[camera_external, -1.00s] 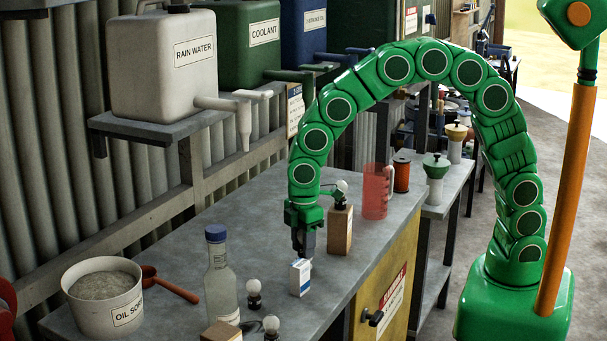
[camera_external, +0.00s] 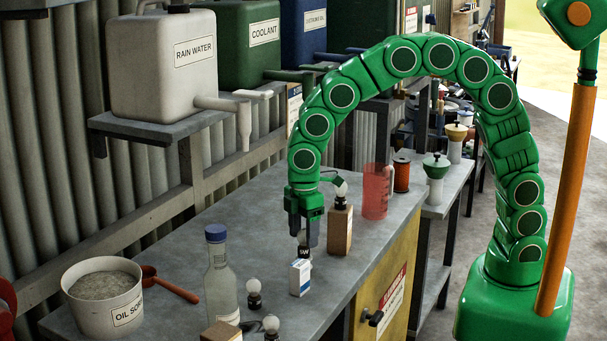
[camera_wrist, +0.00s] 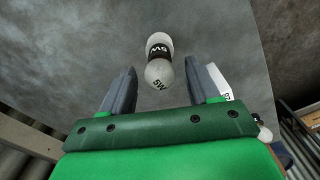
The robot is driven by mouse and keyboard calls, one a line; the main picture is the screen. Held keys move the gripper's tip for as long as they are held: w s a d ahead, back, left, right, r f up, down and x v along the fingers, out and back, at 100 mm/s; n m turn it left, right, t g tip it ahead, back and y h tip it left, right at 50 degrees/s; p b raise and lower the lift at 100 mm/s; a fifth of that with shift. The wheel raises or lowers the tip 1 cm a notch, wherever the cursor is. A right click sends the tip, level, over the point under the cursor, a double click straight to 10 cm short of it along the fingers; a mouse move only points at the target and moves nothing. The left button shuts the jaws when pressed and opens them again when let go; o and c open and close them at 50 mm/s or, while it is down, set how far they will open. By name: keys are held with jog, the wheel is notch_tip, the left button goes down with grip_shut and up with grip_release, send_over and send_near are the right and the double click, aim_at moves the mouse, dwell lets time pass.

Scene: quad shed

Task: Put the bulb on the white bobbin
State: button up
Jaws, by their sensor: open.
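A bulb (camera_external: 304,240) with a pale globe and dark collar shows between and below my gripper's fingers, partly hidden behind a small white and blue box (camera_external: 300,277). In the wrist view the bulb (camera_wrist: 158,73) reads "5W"; a pale part shows beyond its black collar, and I cannot tell whether this belongs to the bulb or to a support. My gripper (camera_external: 304,243) is open above the bench, its fingers (camera_wrist: 162,88) on either side of the bulb's line and apart from it. I cannot make out a white bobbin for certain.
Another bulb (camera_external: 341,188) is on a wooden block (camera_external: 339,230), close right of my gripper. Other bulbs (camera_external: 254,286) stand near a clear bottle (camera_external: 221,280). A red jug (camera_external: 375,192) and orange-red spool (camera_external: 402,175) stand behind.

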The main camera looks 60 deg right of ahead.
aim_at(304, 230)
notch_tip(304, 230, up, 9)
jog(key=shift+f, duration=0.15)
